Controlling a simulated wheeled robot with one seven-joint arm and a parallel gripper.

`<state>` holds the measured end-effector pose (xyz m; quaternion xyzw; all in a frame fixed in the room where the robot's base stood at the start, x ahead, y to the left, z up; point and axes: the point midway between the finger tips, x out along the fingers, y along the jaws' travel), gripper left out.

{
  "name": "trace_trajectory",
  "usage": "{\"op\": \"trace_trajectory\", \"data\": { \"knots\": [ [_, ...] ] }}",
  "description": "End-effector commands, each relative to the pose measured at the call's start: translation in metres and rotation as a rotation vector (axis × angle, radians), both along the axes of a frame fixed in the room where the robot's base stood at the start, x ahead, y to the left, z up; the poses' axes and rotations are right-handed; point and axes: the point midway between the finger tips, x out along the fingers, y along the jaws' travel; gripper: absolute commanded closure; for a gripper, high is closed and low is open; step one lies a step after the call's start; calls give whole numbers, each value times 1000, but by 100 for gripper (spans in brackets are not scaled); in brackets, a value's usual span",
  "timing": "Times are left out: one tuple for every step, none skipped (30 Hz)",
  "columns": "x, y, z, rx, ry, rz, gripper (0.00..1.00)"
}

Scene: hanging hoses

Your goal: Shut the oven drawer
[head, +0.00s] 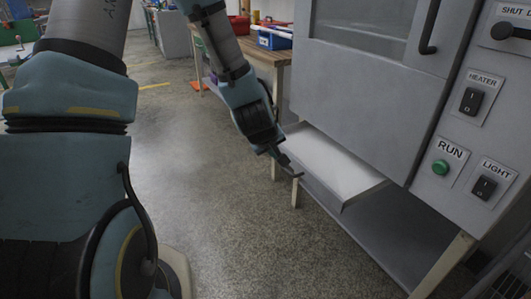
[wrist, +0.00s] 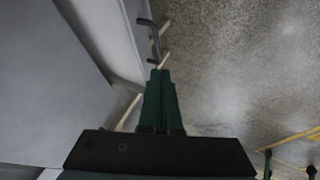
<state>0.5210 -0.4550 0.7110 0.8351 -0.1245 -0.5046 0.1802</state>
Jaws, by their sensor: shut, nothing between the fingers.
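The oven (head: 365,80) is the large grey cabinet on the right in the head view. Its drawer (head: 340,207) is pulled out below the door, with a pale, empty-looking inside. The drawer's pale edge (wrist: 112,38) also shows at the upper left of the wrist view. My gripper (head: 277,153) is shut and empty, close to the drawer's front at its far left end. In the wrist view, the green fingers (wrist: 160,73) are together, just short of a small grey bar (wrist: 155,38) that looks like the drawer's handle. I cannot tell whether they touch it.
A control panel (head: 482,125) with switches and a green button is on the oven's right. A shelf (head: 395,225) and legs are below the drawer. A wooden table (head: 262,50) with red and blue boxes stands behind. The speckled floor (head: 190,130) left of the drawer is clear.

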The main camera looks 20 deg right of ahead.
Motion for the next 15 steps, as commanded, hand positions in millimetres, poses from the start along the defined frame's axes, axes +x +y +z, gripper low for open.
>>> {"op": "trace_trajectory", "data": {
  "knots": [
    [1,-2,-4,0,2,0,100],
    [3,-3,-6,0,2,0,100],
    [5,-5,-10,0,3,0,100],
    [6,-6,-14,1,4,0,100],
    [8,-8,-17,1,4,0,100],
    [12,-10,-23,0,4,1,100],
    [14,-12,-27,1,5,1,100],
    [17,-15,-32,0,5,0,100],
    [20,-18,-38,1,4,0,100],
    [22,-20,-43,1,5,0,100],
    [26,-22,-47,1,4,0,100],
    [29,-25,-54,1,5,0,100],
    [32,-28,-58,1,4,0,100],
    [34,-30,-63,2,4,-1,100],
    [38,-33,-69,1,3,-1,100]
  ]
}}
